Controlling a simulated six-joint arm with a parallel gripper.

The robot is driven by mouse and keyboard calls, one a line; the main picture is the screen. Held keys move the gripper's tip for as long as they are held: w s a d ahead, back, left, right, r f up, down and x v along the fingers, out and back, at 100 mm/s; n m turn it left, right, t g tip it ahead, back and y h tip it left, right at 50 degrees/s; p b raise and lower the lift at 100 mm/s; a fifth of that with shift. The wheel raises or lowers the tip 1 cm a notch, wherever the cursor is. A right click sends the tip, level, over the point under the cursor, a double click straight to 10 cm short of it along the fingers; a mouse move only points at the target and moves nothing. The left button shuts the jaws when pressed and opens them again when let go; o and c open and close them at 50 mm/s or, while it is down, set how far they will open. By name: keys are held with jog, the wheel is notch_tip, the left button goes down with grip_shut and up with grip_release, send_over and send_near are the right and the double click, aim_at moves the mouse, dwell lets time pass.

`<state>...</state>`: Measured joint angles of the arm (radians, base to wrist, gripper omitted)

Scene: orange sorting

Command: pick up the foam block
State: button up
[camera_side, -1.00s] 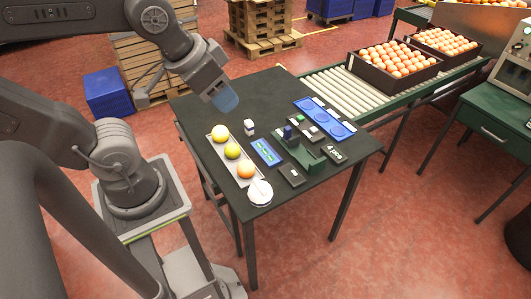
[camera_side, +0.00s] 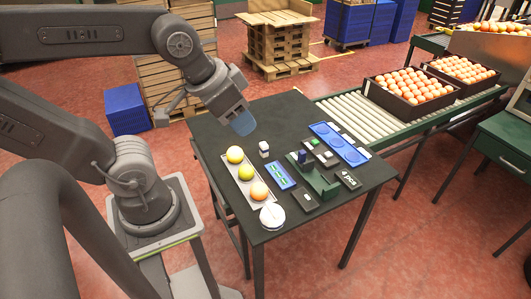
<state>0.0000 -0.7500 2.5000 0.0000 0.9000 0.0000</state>
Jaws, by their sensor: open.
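A small white block (camera_side: 264,149) stands on the dark table, right of the fruit tray's far end. It looks like the foam block, but it is too small to be sure. My gripper (camera_side: 241,123), with blue fingers, hangs above the far left part of the table, up and left of the white block in the picture. It is open, apart from the block, and nothing shows between its fingers. The gap between the fingers is hard to see from this side.
A tray (camera_side: 265,203) holds three round fruits, with a round white dish (camera_side: 272,216) at its near end. A blue device (camera_side: 279,176), a green stand (camera_side: 318,181), black boxes and a long blue tray (camera_side: 339,144) lie to the right. The table's far corner (camera_side: 285,108) is clear.

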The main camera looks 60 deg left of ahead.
jog(key=shift+o, duration=0.4)
jog(key=shift+o, duration=0.8)
